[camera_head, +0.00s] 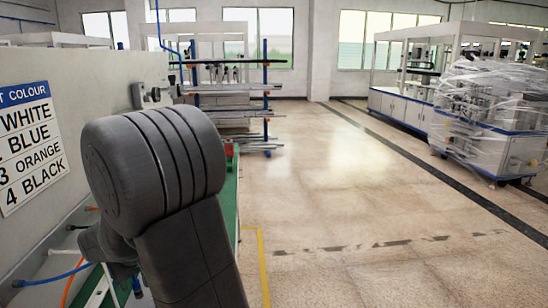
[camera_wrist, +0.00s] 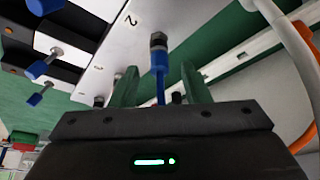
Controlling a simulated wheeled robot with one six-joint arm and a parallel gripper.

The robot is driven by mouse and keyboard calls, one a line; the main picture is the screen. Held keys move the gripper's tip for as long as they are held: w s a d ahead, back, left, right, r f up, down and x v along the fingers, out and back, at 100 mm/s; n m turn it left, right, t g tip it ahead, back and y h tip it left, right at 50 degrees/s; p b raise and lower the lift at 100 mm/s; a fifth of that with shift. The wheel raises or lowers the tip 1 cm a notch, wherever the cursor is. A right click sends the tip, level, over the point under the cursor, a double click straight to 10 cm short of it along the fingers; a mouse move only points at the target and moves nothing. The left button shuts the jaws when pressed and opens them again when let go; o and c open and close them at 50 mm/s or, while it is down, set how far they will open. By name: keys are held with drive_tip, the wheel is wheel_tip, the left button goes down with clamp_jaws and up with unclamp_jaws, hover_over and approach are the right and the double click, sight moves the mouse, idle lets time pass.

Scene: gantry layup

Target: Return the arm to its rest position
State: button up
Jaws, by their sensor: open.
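My gripper (camera_wrist: 160,86) shows in the wrist view, its two greenish fingers apart. A blue fitting with a dark threaded top (camera_wrist: 158,52) stands in line with the gap between the fingers. I cannot tell whether it touches them or how far away it is. A pale plate (camera_wrist: 120,45) marked "2" is behind it. In the head view my dark grey arm fills the lower left, and its bulky joint hides much of the bench. The fingers cannot be made out there.
Several blue-tipped fittings (camera_wrist: 40,67) and a pale hose (camera_wrist: 292,45) are close around the gripper. A panel with a colour list sign (camera_head: 30,145) stands left of my arm. Blue and orange hoses (camera_head: 70,285) hang below it. The floor (camera_head: 350,220) to the right is clear.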

drive_tip(key=shift+w+a+r+p, duration=0.1)
drive_tip(key=shift+w+a+p, duration=0.05)
drive_tip(key=shift+p, duration=0.35)
wheel_tip(320, 180, up, 3)
drive_tip(key=p, duration=0.2)
drive_tip(key=shift+p, duration=0.3)
wheel_tip(320, 180, up, 5)
drive_tip(key=p, duration=0.3)
drive_tip(key=shift+f+p, duration=0.2)
drive_tip(key=shift+p, duration=0.1)
